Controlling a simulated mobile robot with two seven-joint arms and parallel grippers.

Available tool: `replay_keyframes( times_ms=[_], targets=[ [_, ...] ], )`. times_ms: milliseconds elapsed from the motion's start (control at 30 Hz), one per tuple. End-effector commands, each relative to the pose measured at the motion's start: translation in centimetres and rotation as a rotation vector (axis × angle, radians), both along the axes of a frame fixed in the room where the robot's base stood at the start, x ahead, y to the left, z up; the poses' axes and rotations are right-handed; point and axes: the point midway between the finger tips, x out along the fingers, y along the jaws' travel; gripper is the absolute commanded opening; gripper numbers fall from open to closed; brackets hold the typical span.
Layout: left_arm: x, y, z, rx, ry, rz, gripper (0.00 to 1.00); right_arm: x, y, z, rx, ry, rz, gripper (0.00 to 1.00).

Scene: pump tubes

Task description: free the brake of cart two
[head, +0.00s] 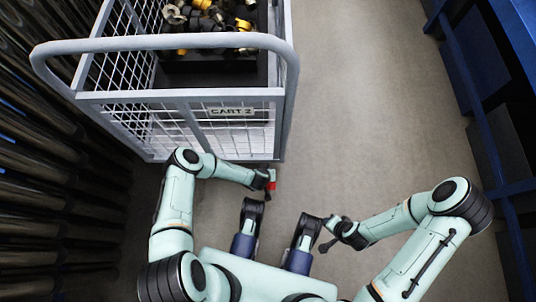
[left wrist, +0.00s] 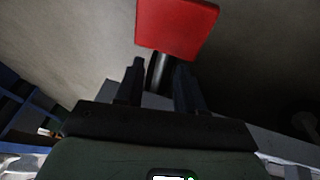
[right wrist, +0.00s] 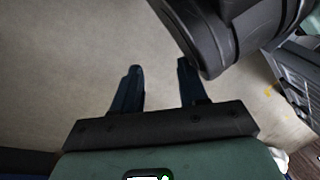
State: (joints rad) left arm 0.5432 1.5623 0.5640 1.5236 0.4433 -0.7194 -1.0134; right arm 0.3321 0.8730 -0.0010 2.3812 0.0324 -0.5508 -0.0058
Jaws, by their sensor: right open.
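The cart labelled "CART 2" (head: 231,111) stands in the upper left of the head view, a grey wire-mesh cart with a tubular handle (head: 165,43). A red brake pedal (head: 271,182) shows low at the cart's near right corner. In the left wrist view the pedal is a flat red plate (left wrist: 177,26) on a metal stem (left wrist: 160,70). My left gripper (head: 267,180) is at the pedal. Its fingers (left wrist: 158,72) are apart, below the plate, with the stem showing between them; contact cannot be told. My right gripper (head: 328,232) is open and empty (right wrist: 158,75), away from the cart.
The cart holds a dark bin (head: 215,68) of black, yellow and metal fittings. Stacked dark tubes (head: 50,150) line the left side. A blue rack (head: 480,110) runs along the right. The floor (head: 370,90) between cart and rack is clear.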

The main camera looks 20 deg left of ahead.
Motion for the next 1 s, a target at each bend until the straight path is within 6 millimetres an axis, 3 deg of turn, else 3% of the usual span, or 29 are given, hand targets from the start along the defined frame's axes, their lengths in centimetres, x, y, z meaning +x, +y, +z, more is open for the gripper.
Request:
replay_keyframes(
  times_ms=[167, 300, 733, 1000],
  targets=[
    [0.0, 0.0, 0.0, 0.0, 0.0, 0.0, 0.38, -0.1, 0.0, 0.0, 0.0, 0.001, -0.001, 0.43],
    [0.0, 0.0, 0.0, 0.0, 0.0, 0.0, 0.0, 0.0, 0.0, 0.0, 0.0, 0.001, -0.001, 0.43],
    [0.2, -0.2, 0.5, -0.015, 0.061, -0.013, 0.0, -0.2, 0.0, -0.2, 0.0, 0.007, -0.001, 0.43],
    [0.2, 0.0, 0.9, -0.04, 0.138, -0.005, 0.0, -1.8, -0.3, -1.5, 0.002, 0.06, -0.005, 0.43]
  ],
)
